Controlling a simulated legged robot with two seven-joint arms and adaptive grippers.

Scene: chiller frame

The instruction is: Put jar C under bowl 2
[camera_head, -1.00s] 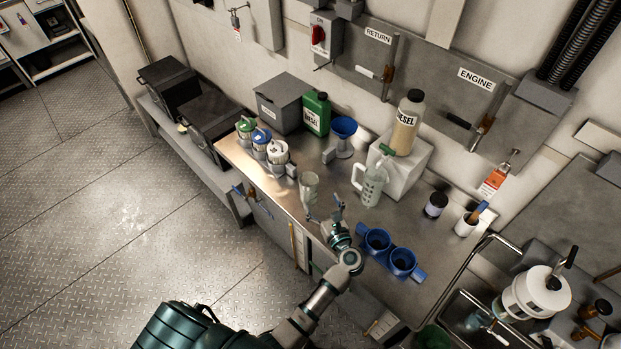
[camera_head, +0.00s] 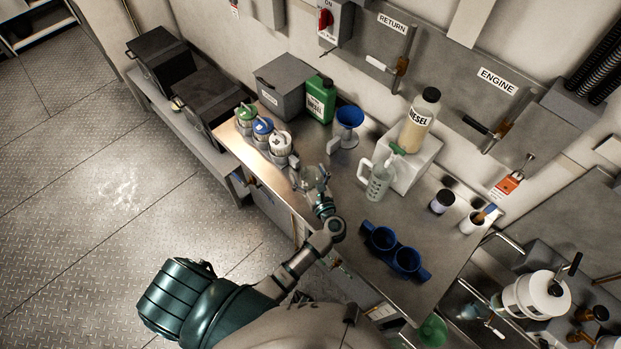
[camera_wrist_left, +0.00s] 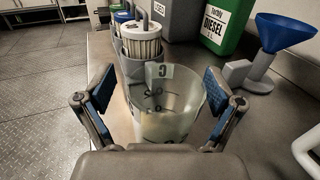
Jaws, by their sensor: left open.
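Jar C (camera_wrist_left: 168,118) is a clear, open-topped jar with a "C" tag; it stands upright on the steel bench. My left gripper (camera_head: 309,174) is open, with one blue-padded finger on each side of the jar in the left wrist view. A gap shows between each finger and the jar. In the head view the gripper partly hides jar C (camera_head: 316,182). Three units with a green (camera_head: 246,113), a blue (camera_head: 263,127) and a white top (camera_head: 280,143) stand in a row just beyond it. I cannot read which is bowl 2. My right gripper is out of view.
A blue funnel (camera_head: 348,120), a clear jug (camera_head: 379,182) and a diesel bottle on a white block (camera_head: 412,162) stand to the right. A blue two-cup holder (camera_head: 394,250) is near the bench front. A grey box (camera_head: 290,86) and green can (camera_head: 320,99) stand behind the row.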

